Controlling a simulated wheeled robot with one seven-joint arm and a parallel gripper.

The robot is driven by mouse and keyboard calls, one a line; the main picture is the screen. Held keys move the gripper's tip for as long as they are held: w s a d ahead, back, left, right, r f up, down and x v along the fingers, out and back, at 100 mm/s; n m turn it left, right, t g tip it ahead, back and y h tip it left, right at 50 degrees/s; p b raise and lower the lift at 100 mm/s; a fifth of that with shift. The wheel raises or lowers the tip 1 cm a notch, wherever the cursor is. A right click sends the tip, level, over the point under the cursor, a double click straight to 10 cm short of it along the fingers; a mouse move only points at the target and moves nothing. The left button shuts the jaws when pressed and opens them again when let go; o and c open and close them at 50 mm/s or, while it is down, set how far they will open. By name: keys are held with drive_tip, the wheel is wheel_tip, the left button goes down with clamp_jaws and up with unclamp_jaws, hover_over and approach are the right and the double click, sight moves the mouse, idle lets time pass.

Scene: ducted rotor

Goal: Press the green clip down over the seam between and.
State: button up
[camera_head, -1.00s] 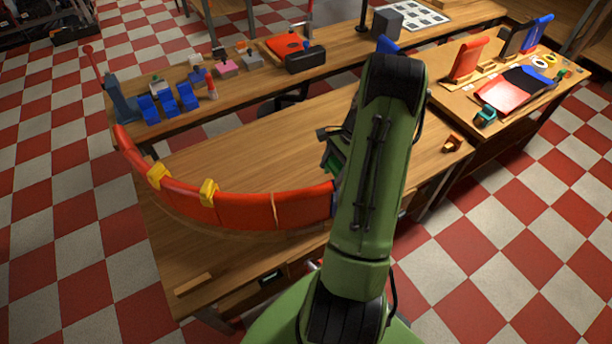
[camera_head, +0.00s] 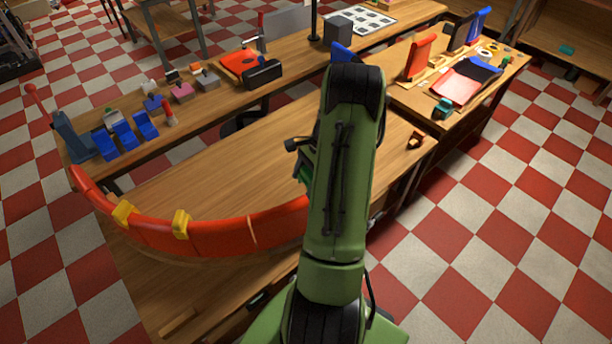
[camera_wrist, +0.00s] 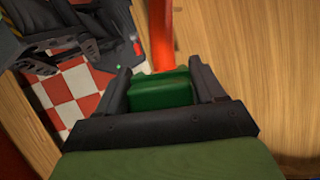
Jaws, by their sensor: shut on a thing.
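My gripper (camera_wrist: 163,90) is shut on a green clip (camera_wrist: 160,92), which sits between its two dark fingers in the wrist view. Beyond the clip, a red curved strip (camera_wrist: 158,35) runs upward past the table edge. In the head view, the red curved segments (camera_head: 215,240) form an arc along the front table. Two yellow clips, one farther left (camera_head: 123,214) and one nearer the middle (camera_head: 181,224), straddle the arc. A thin pale seam shows right of them. My arm hides the arc's right end and most of my gripper.
The front table (camera_head: 220,185) is bare inside the arc. On the back table stand several blue pieces (camera_head: 124,133), a black case (camera_head: 262,75) and a grey block (camera_head: 338,31).

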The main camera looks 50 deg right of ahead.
sight(304, 198)
drive_tip(key=shift+w+f+b, duration=0.1)
drive_tip(key=shift+f+b, duration=1.8)
drive_tip(key=shift+f, duration=1.6)
drive_tip(key=shift+f, duration=0.15)
drive_tip(key=o, duration=1.1)
drive_tip(key=p+v, duration=0.1)
drive_tip(key=v, duration=1.4)
drive_tip(key=shift+r+p, duration=0.35)
